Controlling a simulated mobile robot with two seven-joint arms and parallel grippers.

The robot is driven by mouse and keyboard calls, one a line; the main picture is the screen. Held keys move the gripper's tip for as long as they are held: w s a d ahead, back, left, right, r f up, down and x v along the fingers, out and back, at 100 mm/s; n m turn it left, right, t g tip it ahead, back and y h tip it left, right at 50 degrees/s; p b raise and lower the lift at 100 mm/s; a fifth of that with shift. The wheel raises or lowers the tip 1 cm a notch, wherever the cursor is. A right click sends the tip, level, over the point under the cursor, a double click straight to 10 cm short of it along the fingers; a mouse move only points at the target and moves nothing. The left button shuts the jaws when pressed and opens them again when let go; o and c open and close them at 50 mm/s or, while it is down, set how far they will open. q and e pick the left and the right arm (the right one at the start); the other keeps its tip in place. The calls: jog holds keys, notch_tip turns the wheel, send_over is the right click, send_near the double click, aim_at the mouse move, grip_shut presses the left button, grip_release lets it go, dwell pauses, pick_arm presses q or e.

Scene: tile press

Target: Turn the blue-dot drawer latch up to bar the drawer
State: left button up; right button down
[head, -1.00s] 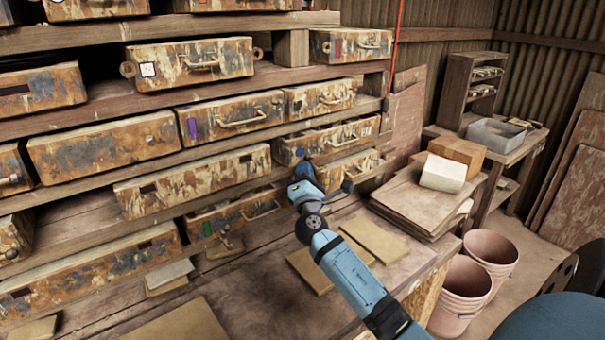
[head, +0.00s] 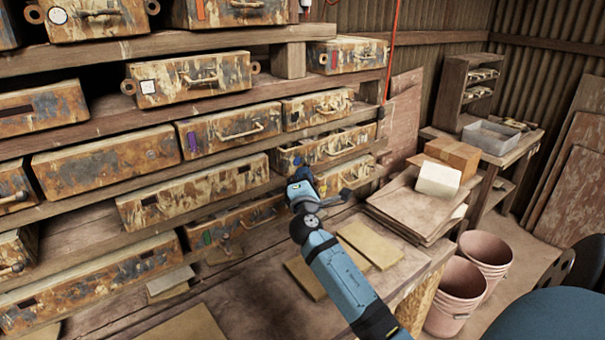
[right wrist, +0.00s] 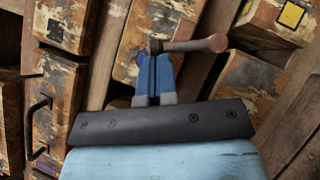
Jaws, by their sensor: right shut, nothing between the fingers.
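The blue-dot drawer (head: 330,146) is in the right part of the rack in the head view; a small blue mark (head: 298,160) shows at its left end. My right gripper (head: 303,174) is in front of and just below that end, its fingers hard to make out. In the right wrist view the blue fingers (right wrist: 154,72) are shut and empty. A brown latch bar with a round knob (right wrist: 200,44) crosses at their tips, pointing right in that picture. I cannot tell whether the fingers touch it. My left gripper is not in view.
More rusty drawers with handles surround the spot, such as a purple-marked drawer (head: 230,129) and a green-marked one (head: 232,224). Below is a wooden bench with flat tiles (head: 368,244). Stacked boards (head: 412,205) and pink buckets (head: 458,295) stand to the right.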

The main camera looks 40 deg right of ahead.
jog(key=d+m+g+p, duration=0.1)
jog(key=p, duration=0.1)
jog(key=r+m+g+p, duration=0.1)
jog(key=m, duration=0.1)
jog(key=shift+s+d+r+p, duration=0.1)
jog(key=shift+d+r+p, duration=0.2)
jog(key=shift+d+p, duration=0.1)
dwell(0.6)
